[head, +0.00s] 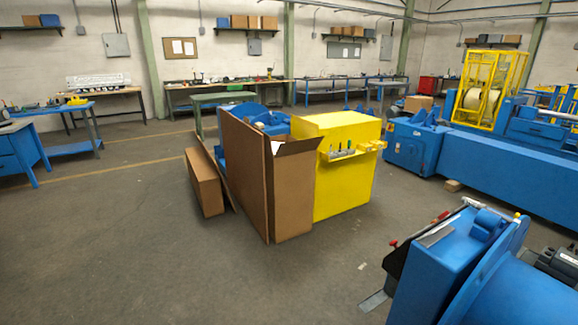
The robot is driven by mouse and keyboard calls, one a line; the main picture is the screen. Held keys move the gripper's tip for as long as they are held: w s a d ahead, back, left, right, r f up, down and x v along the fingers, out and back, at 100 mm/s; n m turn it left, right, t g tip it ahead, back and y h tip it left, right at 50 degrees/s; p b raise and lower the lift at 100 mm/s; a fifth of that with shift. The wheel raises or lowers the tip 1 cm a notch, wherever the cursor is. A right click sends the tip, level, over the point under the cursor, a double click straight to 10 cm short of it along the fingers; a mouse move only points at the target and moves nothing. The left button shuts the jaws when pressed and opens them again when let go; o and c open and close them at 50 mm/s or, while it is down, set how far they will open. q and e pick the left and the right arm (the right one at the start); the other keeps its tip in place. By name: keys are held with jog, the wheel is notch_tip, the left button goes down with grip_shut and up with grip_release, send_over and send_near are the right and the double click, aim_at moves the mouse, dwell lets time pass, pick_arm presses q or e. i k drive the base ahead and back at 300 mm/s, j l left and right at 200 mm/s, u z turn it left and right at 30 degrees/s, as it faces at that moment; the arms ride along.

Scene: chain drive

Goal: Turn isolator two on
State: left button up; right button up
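Neither of my grippers is in the head view. I cannot tell which thing is isolator two, as no label or number is readable. Grey boxes hang on the back wall: one at the left (116,45), one in the middle (255,47) and one at the right (385,48). Small switch-like boxes with conduit also hang there, one at the far left (81,30). All are too small to show a handle position. A yellow cabinet (345,185) stands mid-floor with a ledge (345,155) holding small items.
A tall brown panel (245,175) and an open carton (293,195) stand against the yellow cabinet's left. A long carton (204,182) leans beside them. Blue machinery fills the right (500,170) and lower right (440,265). The floor (120,240) at front left is clear.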

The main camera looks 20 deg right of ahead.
aim_at(446, 214)
jog(key=i+z, duration=0.45)
jog(key=i+j+z, duration=0.15)
jog(key=i+z, duration=0.3)
jog(key=i+j+z, duration=0.3)
jog(key=z, duration=0.15)
jog(key=i, duration=0.1)
